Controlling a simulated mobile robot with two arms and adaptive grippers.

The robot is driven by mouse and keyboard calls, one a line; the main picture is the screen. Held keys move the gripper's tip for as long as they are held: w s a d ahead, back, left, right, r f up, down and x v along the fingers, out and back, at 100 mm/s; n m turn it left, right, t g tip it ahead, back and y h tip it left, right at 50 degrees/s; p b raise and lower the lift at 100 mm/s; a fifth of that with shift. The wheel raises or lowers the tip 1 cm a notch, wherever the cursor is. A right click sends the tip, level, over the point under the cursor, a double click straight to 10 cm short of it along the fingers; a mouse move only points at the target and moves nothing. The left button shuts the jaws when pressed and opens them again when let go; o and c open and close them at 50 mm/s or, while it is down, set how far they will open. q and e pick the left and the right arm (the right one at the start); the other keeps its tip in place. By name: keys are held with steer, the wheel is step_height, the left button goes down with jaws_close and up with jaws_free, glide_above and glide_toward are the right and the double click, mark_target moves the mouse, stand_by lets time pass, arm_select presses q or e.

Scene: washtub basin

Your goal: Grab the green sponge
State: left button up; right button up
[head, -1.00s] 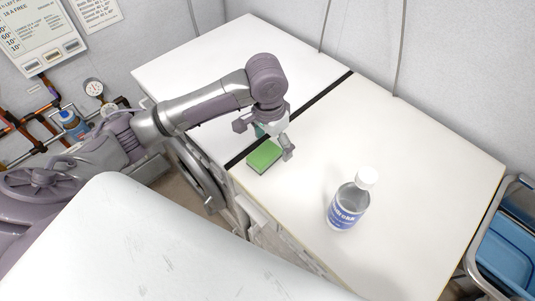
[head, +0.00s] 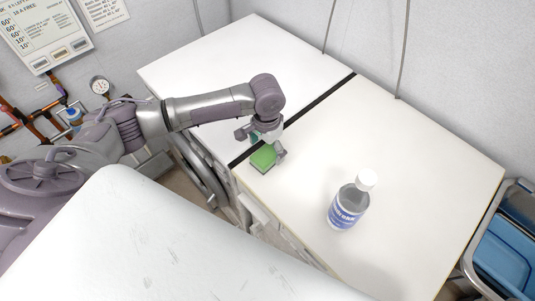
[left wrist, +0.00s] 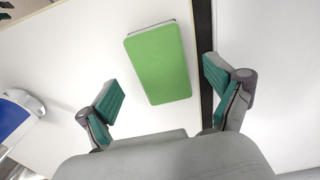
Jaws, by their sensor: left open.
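The green sponge (head: 263,158) lies flat on the white top near its front edge, beside the dark gap between the two machines. It also shows in the left wrist view (left wrist: 159,63), whole and between the lines of the two fingers, ahead of the fingertips. My left gripper (head: 262,143) is open and empty, just above and beside the sponge in the head view. In the left wrist view my left gripper (left wrist: 163,95) has its green-padded fingers spread wider than the sponge. My right gripper is in neither view.
A clear bottle with a blue label and white cap (head: 348,203) stands upright right of the sponge. A blue basket (head: 502,245) is at the far right. The white top (head: 400,150) around the sponge is mostly clear. A wall stands behind.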

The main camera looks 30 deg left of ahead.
mark_target(266, 154)
arm_select(q)
steer(key=shift+f+p, duration=0.3)
steer(key=shift+f, duration=1.5)
steer(key=shift+a, duration=0.1)
steer(key=c, duration=1)
steer(key=shift+c, duration=0.2)
steer(key=shift+r, duration=0.15)
